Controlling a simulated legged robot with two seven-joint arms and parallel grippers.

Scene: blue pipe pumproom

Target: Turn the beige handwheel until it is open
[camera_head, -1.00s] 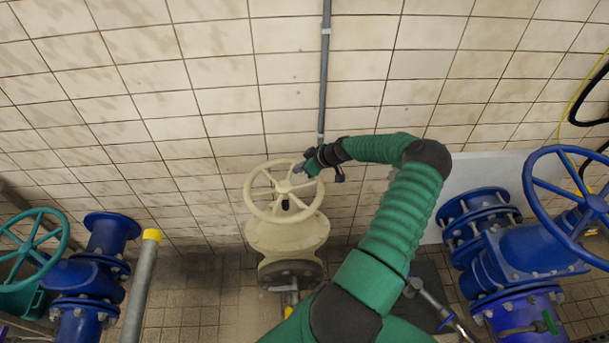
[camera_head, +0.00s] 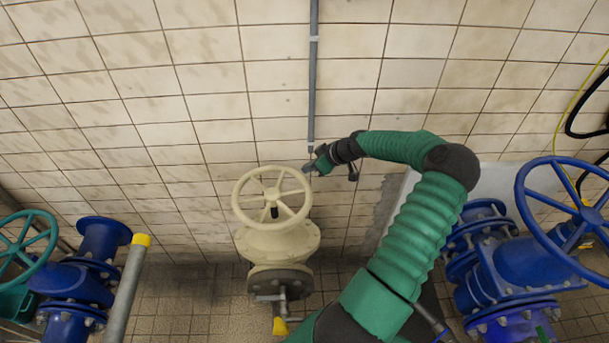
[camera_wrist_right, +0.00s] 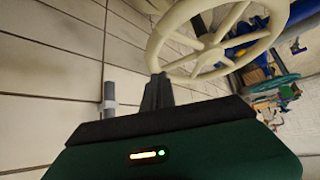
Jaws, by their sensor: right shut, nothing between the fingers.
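The beige handwheel (camera_head: 271,195) sits on top of a beige valve body (camera_head: 277,243) in the middle of the head view. It also shows in the right wrist view (camera_wrist_right: 212,70), just beyond the fingers. My right gripper (camera_head: 307,167) is at the upper right of the wheel's rim, by the wall. Its fingers (camera_wrist_right: 156,90) look closed together and hold nothing. In the wrist view the fingertips lie very close to the rim; I cannot tell whether they touch it. My left gripper is not in view.
Blue valves stand at the right, with a large blue handwheel (camera_head: 590,212). At the left are a teal handwheel (camera_head: 25,245) and a yellow-capped grey post (camera_head: 128,285). A grey wall pipe (camera_head: 313,80) runs down behind my right gripper. Tiled floor lies between the valves.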

